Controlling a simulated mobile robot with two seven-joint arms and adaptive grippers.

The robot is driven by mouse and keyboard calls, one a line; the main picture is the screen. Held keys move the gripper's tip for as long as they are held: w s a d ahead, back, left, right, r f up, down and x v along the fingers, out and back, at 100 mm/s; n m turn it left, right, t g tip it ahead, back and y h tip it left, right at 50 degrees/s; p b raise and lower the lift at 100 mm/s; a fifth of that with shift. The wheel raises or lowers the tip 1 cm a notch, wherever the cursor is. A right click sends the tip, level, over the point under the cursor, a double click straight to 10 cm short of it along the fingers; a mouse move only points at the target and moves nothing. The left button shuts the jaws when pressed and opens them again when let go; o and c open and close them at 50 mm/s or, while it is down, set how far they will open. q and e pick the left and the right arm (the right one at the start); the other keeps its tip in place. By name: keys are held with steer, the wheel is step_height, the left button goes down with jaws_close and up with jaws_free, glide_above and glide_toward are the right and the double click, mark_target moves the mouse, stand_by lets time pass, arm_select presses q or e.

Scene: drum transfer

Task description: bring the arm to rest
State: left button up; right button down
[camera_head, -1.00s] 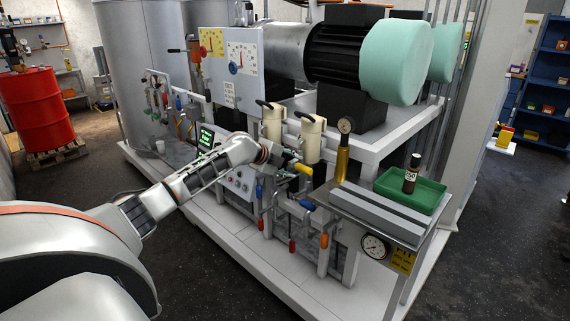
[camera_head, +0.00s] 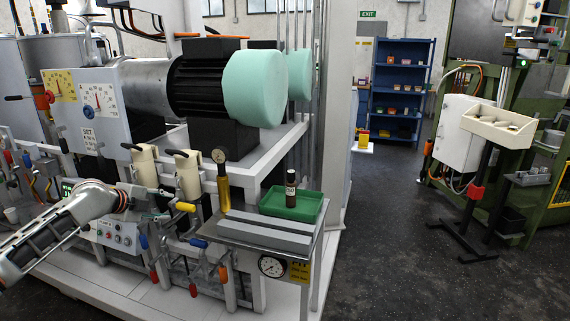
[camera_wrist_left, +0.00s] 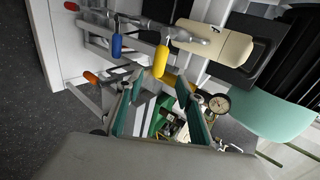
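My left arm reaches in from the left in the head view. Its gripper (camera_head: 158,207) is in front of the machine's valve handles, close to the yellow handle (camera_head: 184,206); its fingers are hard to make out there. In the left wrist view the gripper (camera_wrist_left: 159,82) has its two green-edged fingers spread apart with nothing held between them. The yellow handle (camera_wrist_left: 161,62) and a blue handle (camera_wrist_left: 117,46) show just beyond the fingertips. My right gripper is not in view.
A blue rack (camera_head: 402,90) and a green machine (camera_head: 500,150) stand at right. The floor (camera_head: 390,230) between is clear.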

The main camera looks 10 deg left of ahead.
arm_select(q)
steer(key=s+d+f+n+h, duration=0.1)
steer(key=s+d+f, duration=0.3)
steer(key=d+f, duration=0.35)
steer(key=s+d+f+n, duration=0.2)
steer(key=s+d+f, duration=0.3)
steer(key=f, duration=0.4)
steer(key=s+d+f+n+h, duration=0.1)
steer(key=s+d+f, duration=0.2)
steer(key=d+f, duration=0.5)
steer(key=s+d+f+n, duration=0.2)
steer(key=s+d, duration=0.3)
steer(key=s, duration=0.3)
steer(key=s+d+f+n, duration=0.3)
steer(key=s+d+n, duration=0.2)
steer(key=s, duration=0.3)
steer(key=s+d+f+n, duration=0.2)
steer(key=s+d, duration=0.3)
steer(key=s, duration=0.3)
steer(key=shift+s+f+n, duration=0.25)
steer(key=shift+f+n, duration=0.1)
steer(key=shift+n, duration=0.35)
